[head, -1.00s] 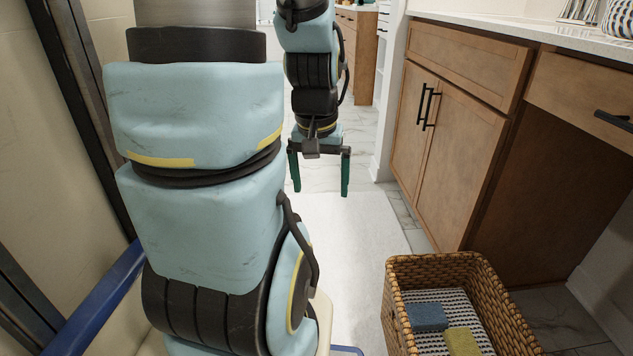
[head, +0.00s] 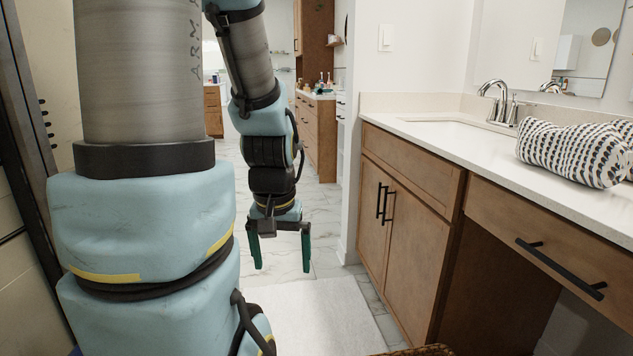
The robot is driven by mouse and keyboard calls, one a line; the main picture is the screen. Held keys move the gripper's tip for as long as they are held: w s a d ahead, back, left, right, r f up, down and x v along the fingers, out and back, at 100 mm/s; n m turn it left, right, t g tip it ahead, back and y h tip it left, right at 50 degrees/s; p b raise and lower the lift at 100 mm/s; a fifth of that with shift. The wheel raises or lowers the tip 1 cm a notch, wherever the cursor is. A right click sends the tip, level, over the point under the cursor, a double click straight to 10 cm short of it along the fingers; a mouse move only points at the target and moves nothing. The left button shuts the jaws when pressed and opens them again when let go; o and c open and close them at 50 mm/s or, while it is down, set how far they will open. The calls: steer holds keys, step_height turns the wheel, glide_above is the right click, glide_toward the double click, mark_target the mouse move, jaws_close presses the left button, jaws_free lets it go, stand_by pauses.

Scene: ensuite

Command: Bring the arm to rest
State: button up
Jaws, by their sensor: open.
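My gripper (head: 280,255) hangs downward in the middle of the head view, with its two green fingers spread apart and nothing between them. It is above the tiled floor, near the far edge of the white bath mat (head: 310,318). My arm comes down from the top of the picture, with its large light-blue links filling the left side. My gripper touches nothing that I can see.
A wooden vanity cabinet (head: 398,214) with black handles stands to the right, under a white countertop (head: 440,137) with a faucet (head: 497,102) and a patterned bag (head: 575,152). A wicker basket's rim (head: 425,351) shows at the bottom edge. Tiled floor (head: 318,208) lies open beyond my gripper.

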step_height(320, 180, up, 19)
steer(key=p, duration=1.7)
steer(key=shift+r, duration=0.2)
